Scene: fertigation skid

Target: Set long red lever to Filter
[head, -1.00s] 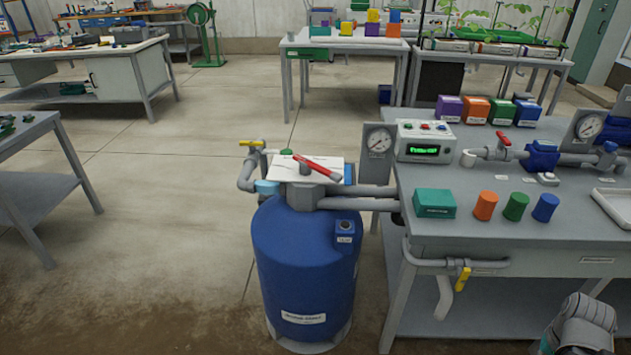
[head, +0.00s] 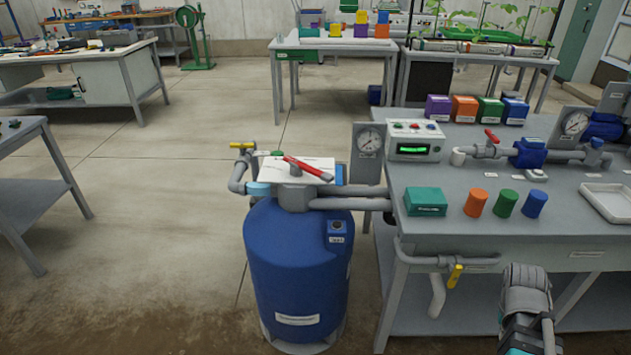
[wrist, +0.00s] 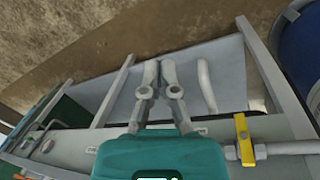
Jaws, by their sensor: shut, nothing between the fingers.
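The long red lever (head: 308,169) sits on the grey valve head (head: 297,196) on top of the blue filter tank (head: 298,262). It lies slanted across a white plate (head: 270,168), from upper left to lower right. Any marks on the plate are too small to read, so I cannot tell its setting by name. My gripper (wrist: 160,70) shows in the wrist view, with its fingers close together and empty, pointing down beside the workbench. It is apart from the lever, which the wrist view does not show. My arm (head: 525,297) is at the lower right in the head view.
The grey workbench (head: 470,228) right of the tank carries a gauge (head: 368,140), a display box (head: 413,140), a teal box (head: 426,201) and coloured cylinders. A yellow-handled valve (head: 455,276) juts from its front; its handle (wrist: 243,138) shows at wrist. Floor left of the tank is open.

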